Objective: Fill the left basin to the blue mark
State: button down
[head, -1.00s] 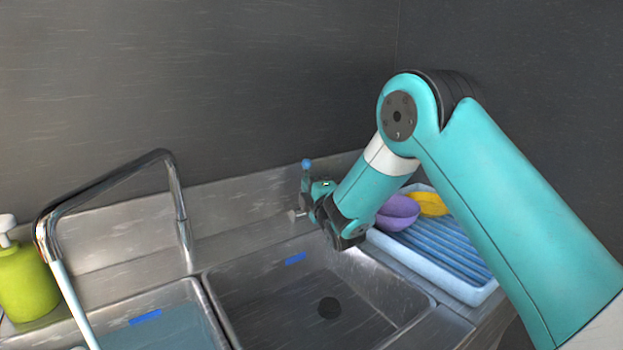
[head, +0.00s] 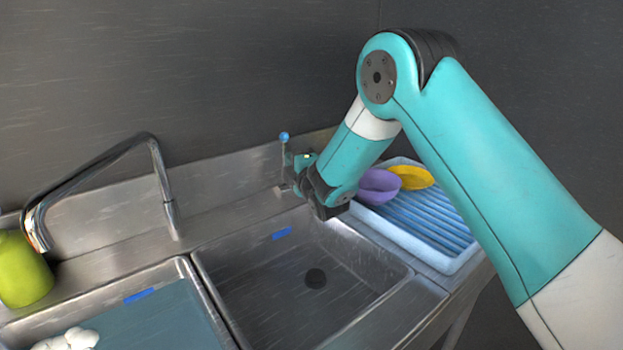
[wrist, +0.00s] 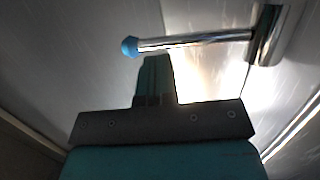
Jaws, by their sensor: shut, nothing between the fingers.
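The left basin (head: 190,262) holds blue-grey water, with its surface close to the blue mark (head: 139,295) on the back wall. I cannot tell exactly whether it touches the mark. The chrome faucet (head: 156,160) has its spout end (head: 36,232) toward the left basin, and no stream shows below it. A tap lever (head: 284,150) with a blue tip (head: 284,136) stands upright at the back wall; it also shows in the wrist view (wrist: 195,42). My gripper (head: 297,163) is shut and empty beside the lever, its fingertips (wrist: 155,62) just under it in the wrist view.
The right basin (head: 260,300) is empty, with a drain (head: 315,278) and its own blue mark (head: 282,233). A blue rack (head: 425,225) at right holds a purple bowl (head: 378,186) and a yellow bowl (head: 413,178). A green bottle (head: 22,275) stands left. White lumps (head: 66,339) sit in the left basin.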

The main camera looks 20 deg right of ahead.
jog(key=s+d+b, duration=0.1)
jog(key=s+b, duration=0.6)
jog(key=s, duration=0.4)
jog(key=shift+s+d, duration=0.15)
jog(key=shift+d, duration=0.15)
jog(key=s+a+r+m+g+p, duration=0.2)
jog(key=s+g, duration=0.4)
jog(key=s, duration=0.5)
jog(key=s+a+r+m+g+y+p, duration=0.1)
jog(key=s+m+g, duration=0.5)
jog(key=s, duration=0.6)
jog(key=s+a+r+m+g+p, duration=0.3)
jog(key=s+m+g+p, duration=0.1)
jog(key=s, duration=0.7)
jog(key=g+p, duration=0.1)
jog(key=g, duration=0.1)
jog(key=shift+s+a+r+g+y+p, duration=0.2)
jog(key=shift+r+g+y+p, duration=0.1)
jog(key=shift+g+y+p, duration=0.1)
